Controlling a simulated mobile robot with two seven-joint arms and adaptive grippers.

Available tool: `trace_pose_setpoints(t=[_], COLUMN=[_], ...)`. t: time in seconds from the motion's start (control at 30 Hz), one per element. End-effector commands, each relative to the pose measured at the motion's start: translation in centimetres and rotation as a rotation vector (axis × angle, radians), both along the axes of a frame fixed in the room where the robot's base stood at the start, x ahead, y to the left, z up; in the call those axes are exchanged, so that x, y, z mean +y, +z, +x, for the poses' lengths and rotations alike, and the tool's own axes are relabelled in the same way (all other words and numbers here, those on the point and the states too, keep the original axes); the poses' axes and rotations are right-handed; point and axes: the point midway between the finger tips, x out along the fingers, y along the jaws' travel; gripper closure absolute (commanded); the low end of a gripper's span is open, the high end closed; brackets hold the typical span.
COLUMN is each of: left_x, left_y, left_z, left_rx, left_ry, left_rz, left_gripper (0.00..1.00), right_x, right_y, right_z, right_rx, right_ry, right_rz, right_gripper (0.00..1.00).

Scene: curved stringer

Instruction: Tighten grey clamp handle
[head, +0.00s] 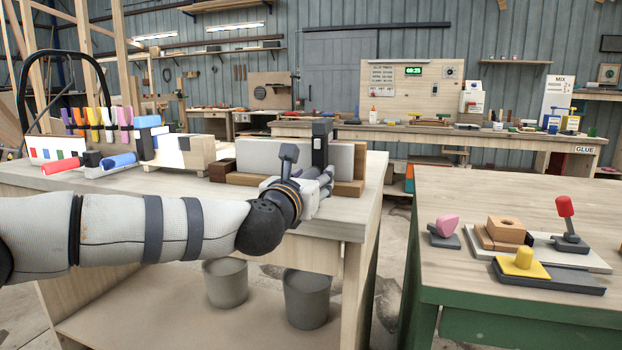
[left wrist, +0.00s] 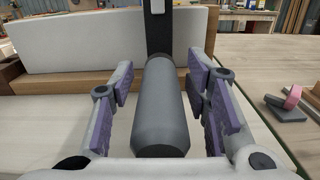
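The grey clamp handle (left wrist: 161,112) is a dark grey cylinder pointing toward the camera in the left wrist view. It joins a dark upright clamp bar (left wrist: 158,28), which also shows in the head view (head: 321,146) against a pale board. My left gripper (left wrist: 163,82) has its purple-padded fingers on either side of the handle. Narrow gaps show between pads and handle, so the fingers are open around it. In the head view my left gripper (head: 318,187) is at the front of the clamp and largely hides the handle. My right gripper is not in view.
The pale board (head: 268,157) stands upright in wooden blocks on the left workbench (head: 345,222).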

Motion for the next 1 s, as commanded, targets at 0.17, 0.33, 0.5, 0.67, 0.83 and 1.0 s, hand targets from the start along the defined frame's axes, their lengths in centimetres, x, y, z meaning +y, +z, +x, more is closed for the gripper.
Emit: trace_pose_setpoints(t=[0.17, 0.33, 0.5, 0.67, 0.83, 1.0], left_x=[0.02, 0.03, 0.02, 0.02, 0.04, 0.08], left_y=[0.01, 0.02, 0.06, 0.13, 0.18, 0.24], left_z=[-0.01, -0.02, -0.03, -0.04, -0.04, -0.03], left_rx=[0.0, 0.0, -0.01, -0.034, -0.076, -0.125], left_ry=[0.0, 0.0, 0.001, 0.002, 0.005, 0.009], left_rz=[0.0, 0.001, 0.028, 0.101, 0.229, 0.382], left_gripper=[0.99, 1.0, 1.0, 1.0, 1.0, 1.0], right_x=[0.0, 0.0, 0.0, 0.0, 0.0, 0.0], right_y=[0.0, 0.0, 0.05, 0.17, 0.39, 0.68], right_z=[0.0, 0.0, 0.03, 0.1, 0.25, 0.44], right_rx=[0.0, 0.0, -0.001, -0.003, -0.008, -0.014], right_ry=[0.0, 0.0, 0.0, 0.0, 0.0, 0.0], right_rz=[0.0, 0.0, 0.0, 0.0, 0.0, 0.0], right_gripper=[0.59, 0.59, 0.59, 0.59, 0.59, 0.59])
